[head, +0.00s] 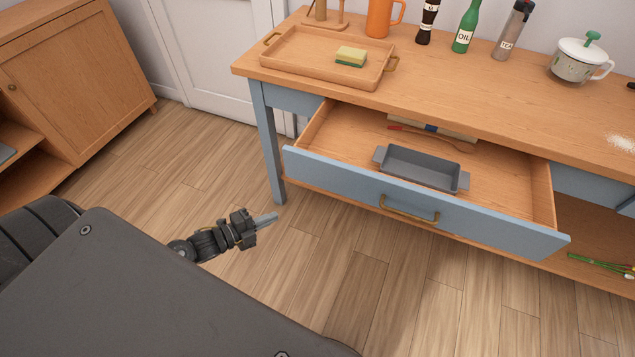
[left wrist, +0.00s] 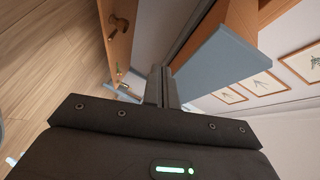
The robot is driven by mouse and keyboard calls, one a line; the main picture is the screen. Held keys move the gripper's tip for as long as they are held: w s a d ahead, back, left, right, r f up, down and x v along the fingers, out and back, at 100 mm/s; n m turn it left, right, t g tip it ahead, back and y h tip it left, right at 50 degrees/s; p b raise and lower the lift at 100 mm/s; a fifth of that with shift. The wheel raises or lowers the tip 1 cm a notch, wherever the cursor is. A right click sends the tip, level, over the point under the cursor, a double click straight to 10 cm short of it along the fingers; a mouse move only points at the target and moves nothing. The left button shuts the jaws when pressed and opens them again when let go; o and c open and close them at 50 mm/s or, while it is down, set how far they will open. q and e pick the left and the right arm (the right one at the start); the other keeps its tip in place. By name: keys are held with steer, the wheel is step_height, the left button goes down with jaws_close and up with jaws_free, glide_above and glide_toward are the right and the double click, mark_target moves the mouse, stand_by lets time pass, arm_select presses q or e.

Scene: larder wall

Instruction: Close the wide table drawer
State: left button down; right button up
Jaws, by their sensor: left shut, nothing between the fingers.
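The wide table drawer (head: 340,182) is pulled well out of the blue table with the wooden top (head: 460,82). Its blue front has a brass handle (head: 409,209). A grey baking dish (head: 422,168), a red-handled utensil (head: 424,137) and a flat object at the back lie in the drawer. My left gripper (head: 268,218) is shut and empty, to the left of the drawer front and apart from it. In the left wrist view its closed fingers (left wrist: 166,86) point toward a blue panel (left wrist: 213,66), which looks like the drawer front. My right gripper is not in view.
The tabletop carries a wooden tray (head: 290,62) with a sponge (head: 351,56), an orange jug (head: 382,18), several bottles and a lidded pot (head: 580,62). A wooden cabinet (head: 85,75) stands at the left. The floor before the drawer is clear.

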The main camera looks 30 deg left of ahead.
arm_select(q)
steer(key=d+r+m+h, duration=0.4)
steer(key=r+m, duration=0.1)
steer(key=r, duration=0.5)
steer(key=p, duration=0.3)
glide_toward(332, 180)
steer(key=x, duration=0.5)
steer(key=shift+s+d, duration=0.1)
steer(key=shift+d, duration=0.2)
steer(key=shift+w+f, duration=0.1)
steer(key=shift+w, duration=0.25)
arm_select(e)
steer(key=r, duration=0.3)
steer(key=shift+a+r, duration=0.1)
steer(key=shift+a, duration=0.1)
arm_select(q)
steer(key=shift+w+a, duration=0.1)
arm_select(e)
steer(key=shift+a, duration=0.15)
